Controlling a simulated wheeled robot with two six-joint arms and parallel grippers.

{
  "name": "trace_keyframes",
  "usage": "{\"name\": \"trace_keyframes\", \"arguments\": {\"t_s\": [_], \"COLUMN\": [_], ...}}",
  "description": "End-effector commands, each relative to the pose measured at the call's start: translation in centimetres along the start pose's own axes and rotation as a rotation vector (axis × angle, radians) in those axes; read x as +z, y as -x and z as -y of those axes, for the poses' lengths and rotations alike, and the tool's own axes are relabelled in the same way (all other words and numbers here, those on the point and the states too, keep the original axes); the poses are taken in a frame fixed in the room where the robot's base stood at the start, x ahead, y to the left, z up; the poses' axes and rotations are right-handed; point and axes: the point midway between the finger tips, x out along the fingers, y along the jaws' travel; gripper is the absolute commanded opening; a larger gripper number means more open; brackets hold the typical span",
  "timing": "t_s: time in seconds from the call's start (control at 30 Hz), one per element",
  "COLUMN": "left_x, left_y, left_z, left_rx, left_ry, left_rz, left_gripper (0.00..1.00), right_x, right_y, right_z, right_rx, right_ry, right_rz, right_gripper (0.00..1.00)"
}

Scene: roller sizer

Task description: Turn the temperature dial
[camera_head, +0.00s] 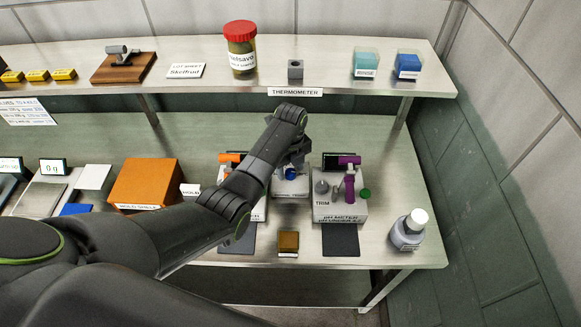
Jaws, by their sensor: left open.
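My left arm reaches in from the left across the bench. My left gripper (291,168) is open above a small white device (291,188) at the middle of the bench. A blue round part (291,174) shows at the fingertips; I cannot tell whether they touch it. No label reading temperature is legible, so I cannot tell for sure which part is the temperature dial. The white pH meter (340,212) to the right carries a purple part (350,188), a grey knob marked TRIM (321,187) and a green knob (365,194). My right gripper is not in view.
An orange device (230,157) is partly hidden behind my arm. An orange box (145,182) stands to the left. A grey bottle (409,232) stands at the right front. A brown block (288,243) sits at the front edge. The shelf above holds a red-lidded jar (241,52).

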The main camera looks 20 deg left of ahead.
Motion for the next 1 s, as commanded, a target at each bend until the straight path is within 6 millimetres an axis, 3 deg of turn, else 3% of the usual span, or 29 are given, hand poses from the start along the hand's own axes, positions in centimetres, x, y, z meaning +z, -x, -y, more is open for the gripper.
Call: {"name": "trace_keyframes", "arguments": {"t_s": [0.43,0.77,1.0], "left_x": [-0.01,-0.01,0.0], "left_y": [-0.97,-0.94,-0.87], "left_z": [0.01,0.01,0.0], "left_rx": [-0.001,-0.001,-0.001], "left_ry": [-0.001,0.0,0.018], "left_rz": [0.001,0.0,0.0], "left_gripper": [0.51,0.08,0.07], "right_x": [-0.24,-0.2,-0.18], "right_y": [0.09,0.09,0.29], "right_z": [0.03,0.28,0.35], "right_rx": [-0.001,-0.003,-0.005], "right_ry": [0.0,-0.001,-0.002], "right_rz": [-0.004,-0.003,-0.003], "right_gripper": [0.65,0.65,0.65]}}
